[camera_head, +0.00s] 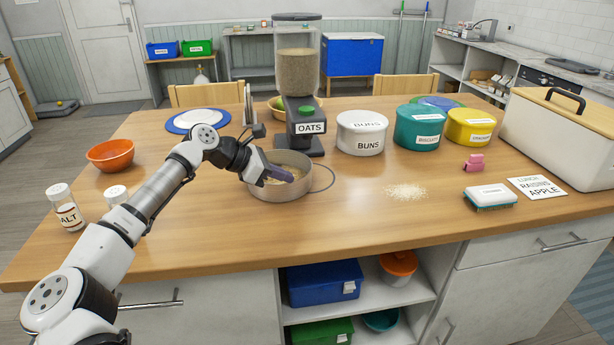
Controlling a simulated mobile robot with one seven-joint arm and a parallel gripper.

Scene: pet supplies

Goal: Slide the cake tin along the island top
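A round grey metal tin (280,189), which I take for the cake tin, stands on the wooden island top (340,225) in front of the oats dispenser. Pale flakes lie inside it. My gripper (288,175) reaches in from the left, its purple-grey fingers over the tin's opening and low near the flakes. I cannot tell whether the fingers touch the rim or flakes, or how far apart they are. The gripper hides part of the tin's left rim and contents.
The oats dispenser (305,128) stands close behind the tin. An orange bowl (111,156) and salt shaker (66,211) are left. The front middle is clear.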

